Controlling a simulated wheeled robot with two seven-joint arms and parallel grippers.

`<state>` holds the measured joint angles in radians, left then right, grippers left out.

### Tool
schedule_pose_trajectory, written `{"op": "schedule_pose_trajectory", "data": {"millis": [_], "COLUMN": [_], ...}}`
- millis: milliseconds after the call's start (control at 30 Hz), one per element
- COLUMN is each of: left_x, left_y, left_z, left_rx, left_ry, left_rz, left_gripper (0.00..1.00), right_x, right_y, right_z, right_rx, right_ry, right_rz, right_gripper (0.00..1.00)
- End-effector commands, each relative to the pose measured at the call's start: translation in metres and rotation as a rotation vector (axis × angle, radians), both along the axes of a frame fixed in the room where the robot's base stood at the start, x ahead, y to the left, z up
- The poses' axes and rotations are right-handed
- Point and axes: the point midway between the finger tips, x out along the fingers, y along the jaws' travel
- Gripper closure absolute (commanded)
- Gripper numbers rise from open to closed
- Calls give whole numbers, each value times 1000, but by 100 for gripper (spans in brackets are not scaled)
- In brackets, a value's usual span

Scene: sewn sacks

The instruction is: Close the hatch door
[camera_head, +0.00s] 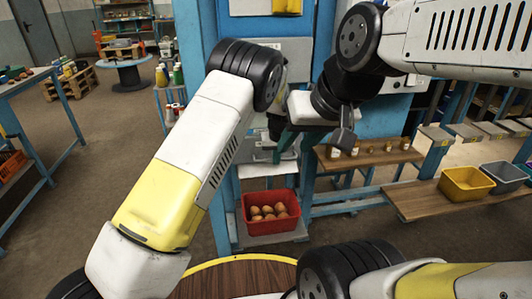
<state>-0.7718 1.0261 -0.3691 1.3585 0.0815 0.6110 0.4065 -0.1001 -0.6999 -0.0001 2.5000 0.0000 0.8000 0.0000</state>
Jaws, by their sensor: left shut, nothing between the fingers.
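A blue-framed machine (210,30) stands ahead, with pale grey panels in its front. One grey panel (295,46) shows behind my arms. A lower pale metal part (262,150) with a handle-like shape sits below it. I cannot tell which of these is the hatch door or how far it stands open, since my arms cover much of the front. My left gripper (277,128) is shut and empty in front of the machine, partly hidden behind my arm links. My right gripper (345,132) is at the machine's front, dark and small; its jaws are unclear.
A red crate (246,228) of round brown items sits on the machine's low shelf. A wooden bench (425,200) to the right holds a yellow bin (465,184) and a grey bin (503,176). A blue table (25,82) stands left. The floor between is clear.

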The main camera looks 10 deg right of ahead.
Motion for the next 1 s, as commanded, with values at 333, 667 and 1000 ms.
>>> {"op": "schedule_pose_trajectory", "data": {"millis": [333, 667, 1000], "left_x": [5, 8, 6], "left_y": [-2, -2, 3], "left_z": [0, 1, 5], "left_rx": [0, -2, -1], "left_ry": [-2, -9, -6], "left_rz": [-3, -3, -2], "left_gripper": [100, 100, 100], "right_x": [0, 0, 0], "right_y": [0, 0, 0], "right_z": [0, 0, 0], "right_rx": [0, 0, 0], "right_ry": [0, 0, 0], "right_rz": [0, 0, 0], "right_gripper": [66, 66, 66]}}
